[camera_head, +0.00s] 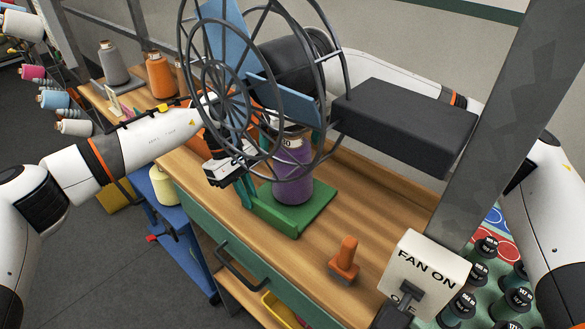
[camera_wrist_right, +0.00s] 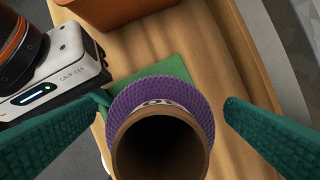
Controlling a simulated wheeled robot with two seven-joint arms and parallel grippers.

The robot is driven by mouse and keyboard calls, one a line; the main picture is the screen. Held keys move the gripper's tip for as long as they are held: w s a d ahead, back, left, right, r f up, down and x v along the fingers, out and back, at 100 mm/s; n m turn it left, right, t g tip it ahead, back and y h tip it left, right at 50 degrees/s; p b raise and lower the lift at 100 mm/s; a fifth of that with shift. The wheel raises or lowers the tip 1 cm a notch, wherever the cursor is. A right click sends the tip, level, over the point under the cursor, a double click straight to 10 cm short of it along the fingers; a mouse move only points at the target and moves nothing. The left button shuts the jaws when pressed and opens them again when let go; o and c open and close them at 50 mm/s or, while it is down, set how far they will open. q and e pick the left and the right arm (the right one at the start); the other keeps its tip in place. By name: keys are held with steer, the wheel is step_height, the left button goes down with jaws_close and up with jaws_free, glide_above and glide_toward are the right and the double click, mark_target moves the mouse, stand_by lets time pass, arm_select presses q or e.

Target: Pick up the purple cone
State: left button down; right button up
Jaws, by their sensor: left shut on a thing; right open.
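The purple cone (camera_head: 293,178) stands upright on a green stand (camera_head: 300,214) on the wooden bench. In the right wrist view I look down on the cone's brown tube opening and purple yarn (camera_wrist_right: 177,93). My right gripper (camera_wrist_right: 163,101) is open, its teal fingers on either side of the cone's top with gaps visible. In the head view the fan cage partly hides this gripper. My left gripper (camera_head: 243,190) is low at the left of the cone, beside the stand. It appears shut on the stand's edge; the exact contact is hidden.
A wheeled fan-like cage (camera_head: 235,92) hangs in front of the cone's upper part. A FAN ON switch box (camera_head: 428,268) and an orange-handled tool (camera_head: 344,259) are at the right front. Grey (camera_head: 112,63) and orange (camera_head: 160,75) cones stand at the back left.

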steer(key=shift+f, duration=0.1)
steer(key=shift+c, duration=0.3)
steer(key=c, duration=1.4)
steer(key=shift+o, duration=0.2)
step_height(320, 180, up, 12)
steer(key=shift+r, duration=0.25)
steer(key=s+d, duration=1.2)
steer(key=d, duration=0.1)
steer(key=shift+d+f, duration=0.2)
steer(key=shift+d, duration=0.05)
arm_select(q)
steer(key=c, duration=1.4)
jaws_free()
